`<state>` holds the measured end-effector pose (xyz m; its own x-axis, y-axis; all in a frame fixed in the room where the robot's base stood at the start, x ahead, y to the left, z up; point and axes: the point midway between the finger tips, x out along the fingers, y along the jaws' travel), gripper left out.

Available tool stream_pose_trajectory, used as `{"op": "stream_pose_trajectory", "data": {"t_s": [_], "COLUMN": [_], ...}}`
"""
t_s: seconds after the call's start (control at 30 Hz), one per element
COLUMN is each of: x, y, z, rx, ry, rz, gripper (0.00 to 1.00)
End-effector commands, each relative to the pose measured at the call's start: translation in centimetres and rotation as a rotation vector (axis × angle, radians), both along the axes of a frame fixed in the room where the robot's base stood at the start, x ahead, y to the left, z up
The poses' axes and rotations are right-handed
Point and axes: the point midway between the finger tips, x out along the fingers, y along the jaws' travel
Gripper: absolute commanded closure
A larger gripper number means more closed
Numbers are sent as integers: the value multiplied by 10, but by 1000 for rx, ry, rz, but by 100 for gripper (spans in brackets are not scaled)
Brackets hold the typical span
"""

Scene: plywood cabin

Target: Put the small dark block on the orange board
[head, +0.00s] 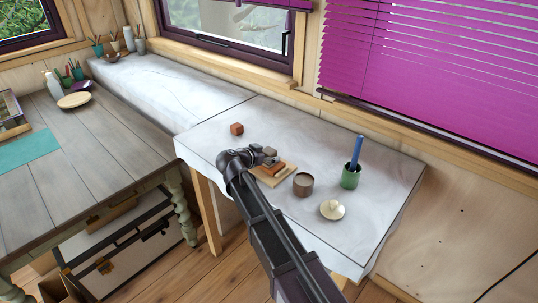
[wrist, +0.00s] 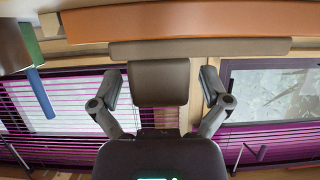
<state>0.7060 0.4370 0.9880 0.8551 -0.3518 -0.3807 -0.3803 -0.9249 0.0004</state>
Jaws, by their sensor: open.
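A small dark grey-brown block (wrist: 158,83) stands between the two spread fingers of my gripper (wrist: 163,78) in the wrist view, with a gap on each side. That view looks upside down. The block's edge meets a long grey-brown bar (wrist: 230,48), beyond which runs the orange board (wrist: 190,20); whether the block rests on them I cannot tell. In the head view, my gripper (head: 256,155) is open over the left end of the orange board (head: 284,179). Small dark pieces (head: 270,153) show beside my gripper, partly hidden by it.
On the white table (head: 380,215) stand a reddish-brown cube (head: 236,129), a brown cup (head: 303,185), a green cup (head: 350,178) holding a blue stick (head: 356,153), and a cream dish (head: 332,211). A grey wooden table (head: 90,150) stands left. The white table's front right is clear.

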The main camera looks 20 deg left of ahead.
Motion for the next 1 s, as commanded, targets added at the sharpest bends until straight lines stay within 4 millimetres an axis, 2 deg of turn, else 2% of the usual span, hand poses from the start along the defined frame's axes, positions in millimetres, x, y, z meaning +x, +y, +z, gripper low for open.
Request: {"op": "stream_pose_trajectory", "data": {"t_s": [0.27, 0.37, 1.0], "x": [0, -8, -88], "y": [0, 3, 36], "z": [4, 8, 44], "rx": [0, 0, 0], "ry": [0, 0, 0], "rz": [0, 2, 2], "gripper": [3, 3, 3]}}
